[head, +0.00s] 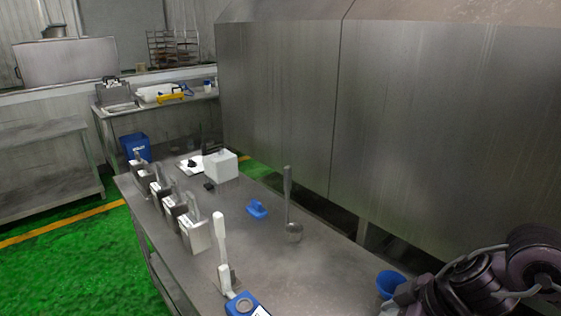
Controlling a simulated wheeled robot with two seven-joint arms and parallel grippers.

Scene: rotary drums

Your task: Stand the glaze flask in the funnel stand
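I cannot clearly make out a glaze flask or a funnel stand. On the metal table (265,275) a small metal cup (294,233) has a long handle rising upright from it. A white upright handle (219,240) stands nearer the front, beside a blue device (243,305) cut by the bottom edge. A blue cup (389,281) sits at the lower right, close to my dark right arm, which partly covers that corner. The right arm's fingers are not clear, so their opening cannot be told. My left gripper is out of view.
A white box (220,164) stands at the far end. A blue handled item (257,209) lies mid-table. A tall metal cabinet (430,130) stands behind the right side. The middle of the table has bare room.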

